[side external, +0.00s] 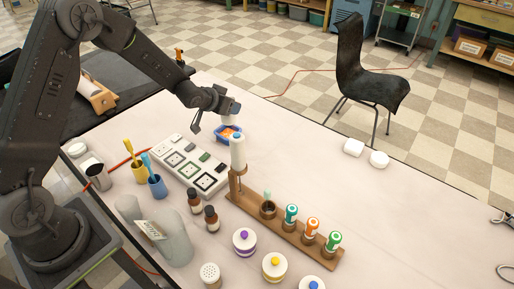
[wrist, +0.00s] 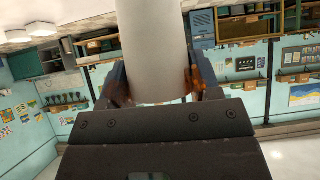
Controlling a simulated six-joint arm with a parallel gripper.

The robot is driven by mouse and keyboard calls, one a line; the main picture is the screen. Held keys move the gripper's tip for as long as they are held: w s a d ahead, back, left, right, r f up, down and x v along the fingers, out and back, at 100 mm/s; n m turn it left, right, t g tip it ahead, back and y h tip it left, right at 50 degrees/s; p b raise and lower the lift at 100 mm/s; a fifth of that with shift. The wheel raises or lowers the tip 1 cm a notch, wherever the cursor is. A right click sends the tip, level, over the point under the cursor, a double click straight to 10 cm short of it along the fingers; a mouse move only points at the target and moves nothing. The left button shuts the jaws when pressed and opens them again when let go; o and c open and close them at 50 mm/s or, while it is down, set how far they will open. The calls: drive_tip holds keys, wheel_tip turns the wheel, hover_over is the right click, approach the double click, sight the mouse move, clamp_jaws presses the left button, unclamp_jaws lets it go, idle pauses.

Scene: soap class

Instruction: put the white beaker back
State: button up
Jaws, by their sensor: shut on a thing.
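A long wooden rack (side external: 285,232) stands on the table below and to the right of my gripper.
Capped bottles (side external: 312,229) stand in the rack. Brown bottles (side external: 211,218) and lidded jars (side external: 244,242) stand in front. The table's right side is largely clear.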

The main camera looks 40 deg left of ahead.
drive_tip(key=shift+s+a+r, duration=0.4)
drive_tip(key=shift+s+a, duration=0.05)
drive_tip(key=shift+a, duration=0.25)
drive_tip(key=shift+w+d+f, duration=0.85)
drive_tip(key=shift+d+f, duration=0.8)
drive_tip(key=shift+f, duration=0.15)
drive_tip(key=shift+w+d+f, duration=0.9)
drive_tip(key=shift+d+f, duration=0.8)
drive_tip(key=shift+f, duration=0.15)
drive_tip(key=shift+w+d+f, duration=0.85)
drive_tip(key=shift+d+f, duration=0.8)
drive_tip(key=shift+f, duration=0.15)
drive_tip(key=shift+f, duration=0.1)
drive_tip(key=o, duration=1)
